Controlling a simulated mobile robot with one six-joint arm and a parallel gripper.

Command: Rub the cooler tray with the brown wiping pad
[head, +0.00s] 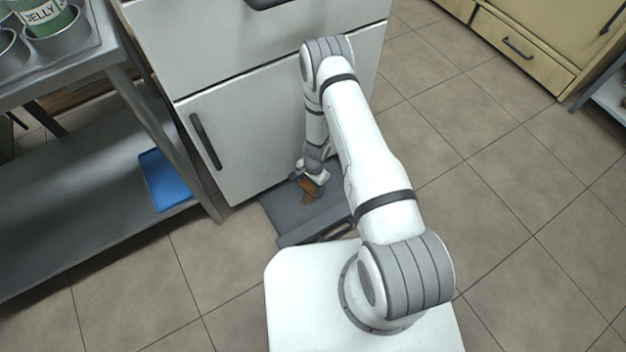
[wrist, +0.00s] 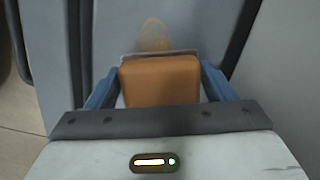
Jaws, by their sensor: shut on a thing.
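The cooler tray (head: 285,212) is a flat grey tray pulled out at the bottom of the white cooler, just above the floor. It also shows in the wrist view (wrist: 205,25), with an orange-brown stain (wrist: 153,36) on it just beyond the pad. My gripper (head: 314,180) is low over the tray. Its blue fingers are shut on the brown wiping pad (wrist: 160,80), which also shows in the head view (head: 309,192). The pad is at or very near the tray surface; I cannot tell whether it touches.
The white cooler (head: 250,130) with dark handles stands behind the tray. On the left is a grey metal table with a lower shelf (head: 70,215) holding a blue tray (head: 165,180). Jelly cans (head: 45,20) stand on its top. The tiled floor (head: 500,200) to the right is clear.

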